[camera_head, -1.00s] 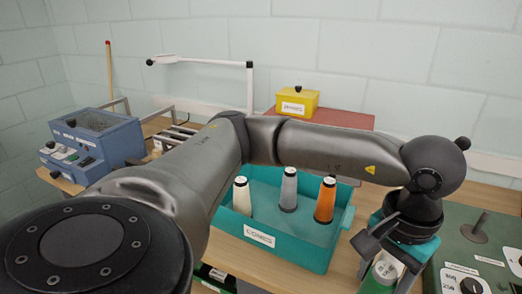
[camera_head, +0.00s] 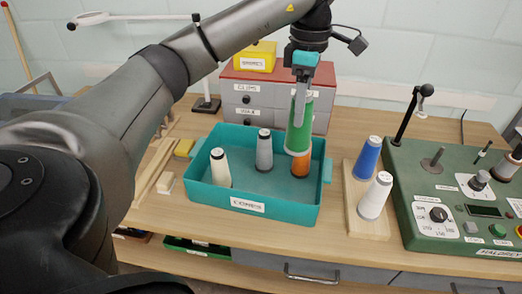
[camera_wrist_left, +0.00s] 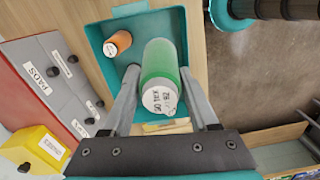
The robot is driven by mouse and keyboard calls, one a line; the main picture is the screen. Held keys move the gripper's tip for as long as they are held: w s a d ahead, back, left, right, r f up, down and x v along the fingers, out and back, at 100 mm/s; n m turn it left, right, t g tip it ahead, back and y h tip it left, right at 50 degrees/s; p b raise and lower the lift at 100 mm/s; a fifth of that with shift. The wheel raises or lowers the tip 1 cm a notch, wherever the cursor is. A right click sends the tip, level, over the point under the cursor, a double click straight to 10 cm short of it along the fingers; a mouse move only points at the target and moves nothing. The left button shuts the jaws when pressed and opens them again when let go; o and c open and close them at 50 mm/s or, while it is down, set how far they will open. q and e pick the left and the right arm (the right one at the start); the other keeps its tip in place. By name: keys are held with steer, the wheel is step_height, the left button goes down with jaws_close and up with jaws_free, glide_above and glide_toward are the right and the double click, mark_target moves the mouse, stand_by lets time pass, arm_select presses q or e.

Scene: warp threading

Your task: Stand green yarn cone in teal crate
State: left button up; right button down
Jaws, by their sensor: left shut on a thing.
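My left gripper (camera_head: 302,88) is shut on the green yarn cone (camera_head: 299,132), holding it roughly upright. The cone hangs over the right part of the teal crate (camera_head: 292,212), and its lower end covers part of the orange cone (camera_head: 300,166) in the head view. A cream cone (camera_head: 220,169) and a grey cone (camera_head: 264,152) stand in the crate too. In the left wrist view the green cone (camera_wrist_left: 163,62) sits between my fingers, with the crate (camera_wrist_left: 112,75) below and the orange cone (camera_wrist_left: 118,42) to its left. My right gripper is out of view.
Right of the crate, a blue cone (camera_head: 367,158) and a white cone (camera_head: 375,196) stand on a wooden board (camera_head: 352,203). A green control machine (camera_head: 450,197) is further right. A grey drawer box (camera_head: 262,98) with a yellow box (camera_head: 258,57) on it stands behind the crate.

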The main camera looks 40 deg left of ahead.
mark_target(297, 135)
arm_select(q)
step_height(297, 135, down, 20)
steer(key=shift+a+b, duration=0.15)
steer(key=shift+b, duration=0.3)
steer(key=o, duration=1.1)
step_height(297, 135, up, 12)
steer(key=shift+r, duration=0.15)
